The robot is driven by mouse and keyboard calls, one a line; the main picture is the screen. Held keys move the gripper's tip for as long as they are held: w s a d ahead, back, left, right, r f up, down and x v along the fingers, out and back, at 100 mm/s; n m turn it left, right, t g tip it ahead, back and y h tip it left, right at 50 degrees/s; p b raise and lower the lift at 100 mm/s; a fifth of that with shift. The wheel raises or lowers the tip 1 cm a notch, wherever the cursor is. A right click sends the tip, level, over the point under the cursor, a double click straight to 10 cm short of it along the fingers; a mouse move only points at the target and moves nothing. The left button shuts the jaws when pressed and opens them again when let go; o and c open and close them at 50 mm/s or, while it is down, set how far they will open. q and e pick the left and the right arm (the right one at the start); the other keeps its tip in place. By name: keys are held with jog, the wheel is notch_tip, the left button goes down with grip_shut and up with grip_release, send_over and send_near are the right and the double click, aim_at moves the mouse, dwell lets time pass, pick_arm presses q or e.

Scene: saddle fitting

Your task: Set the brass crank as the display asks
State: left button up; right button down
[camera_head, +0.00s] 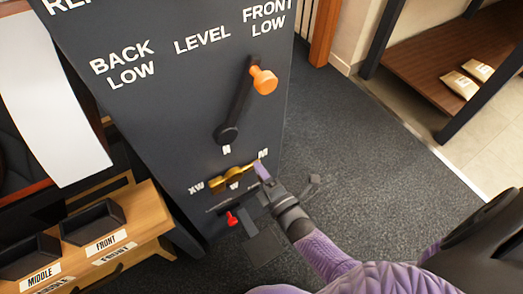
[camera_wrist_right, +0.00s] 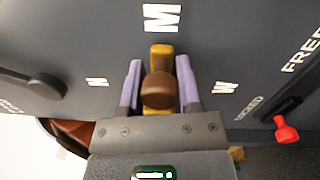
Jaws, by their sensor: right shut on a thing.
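The brass crank (camera_head: 232,177) is low on a dark panel (camera_head: 165,110), among the size marks N, M, W and XW. In the right wrist view the brass crank (camera_wrist_right: 161,52) has a brown knob (camera_wrist_right: 160,90) and its arm points toward the M mark (camera_wrist_right: 161,17). My right gripper (camera_head: 260,176) is at the crank's M-side end; in the right wrist view its purple fingers (camera_wrist_right: 160,88) stand on both sides of the knob, shut on it. The display's text is not readable in either view. My left gripper is not in view.
A black lever with an orange knob (camera_head: 263,80) stands above the crank, between LEVEL and FRONT LOW. A red lever (camera_head: 231,219) sits just below the crank; its marks FREE and LOCKED show in the wrist view. A wooden bench with labelled trays (camera_head: 92,222) is at left.

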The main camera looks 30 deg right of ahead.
jog(key=shift+r, duration=0.1)
dwell(0.4)
jog(key=shift+c, duration=1.5)
grip_release()
jog(key=shift+s, duration=0.4)
jog(key=s+p, duration=0.2)
jog(key=s, duration=0.7)
jog(key=shift+f, duration=0.3)
jog(key=shift+d, duration=0.1)
